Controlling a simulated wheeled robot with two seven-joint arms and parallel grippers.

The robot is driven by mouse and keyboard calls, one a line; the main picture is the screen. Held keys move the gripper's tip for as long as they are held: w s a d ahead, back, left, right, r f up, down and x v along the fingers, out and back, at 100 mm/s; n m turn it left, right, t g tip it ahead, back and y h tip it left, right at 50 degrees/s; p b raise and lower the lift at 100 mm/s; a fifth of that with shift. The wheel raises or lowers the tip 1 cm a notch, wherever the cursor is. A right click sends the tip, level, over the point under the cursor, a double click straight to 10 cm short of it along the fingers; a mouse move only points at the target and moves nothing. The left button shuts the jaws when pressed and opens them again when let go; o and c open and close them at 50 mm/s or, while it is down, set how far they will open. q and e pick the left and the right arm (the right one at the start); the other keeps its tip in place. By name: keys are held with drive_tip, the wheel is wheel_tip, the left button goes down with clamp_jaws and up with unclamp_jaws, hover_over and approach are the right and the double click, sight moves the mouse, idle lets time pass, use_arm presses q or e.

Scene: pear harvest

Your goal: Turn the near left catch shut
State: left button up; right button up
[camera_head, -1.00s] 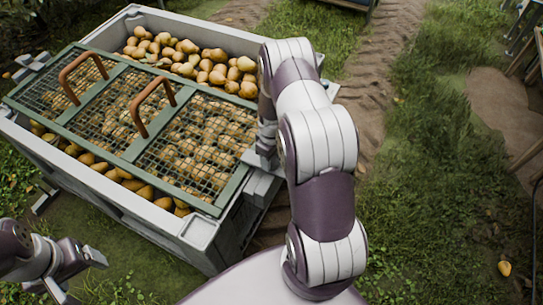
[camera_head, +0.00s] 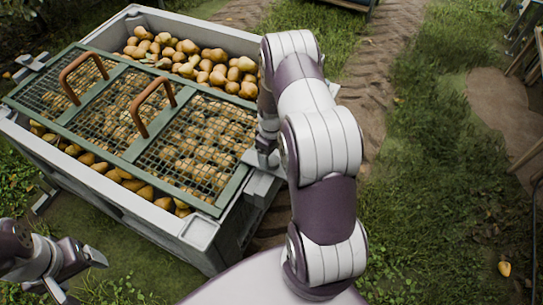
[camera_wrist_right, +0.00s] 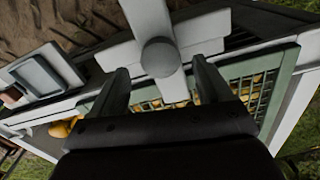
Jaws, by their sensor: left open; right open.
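The grey crate (camera_head: 196,229) holds pears under a green-framed mesh lid (camera_head: 140,160) with two brown handles. A grey catch with a round knob (camera_wrist_right: 160,57) sits at the crate's right end. Its bar reaches over the lid's green frame in the right wrist view. My right gripper (camera_wrist_right: 160,75) is open, one finger on each side of this bar; contact is unclear. In the head view my arm partly hides this spot. A grey catch-like piece (camera_head: 44,201) sticks out at the crate's near left side. My left gripper (camera_head: 80,276) is open and empty, below and right of it.
Another grey fitting (camera_head: 36,63) sits at the crate's far left corner. The back part of the crate is uncovered and shows loose pears (camera_head: 195,62). Grass (camera_head: 430,180) lies to the right, with a single pear (camera_head: 504,268) on it.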

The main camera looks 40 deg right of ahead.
sight(271, 160)
wheel_tip(271, 160, up, 10)
idle(0.6)
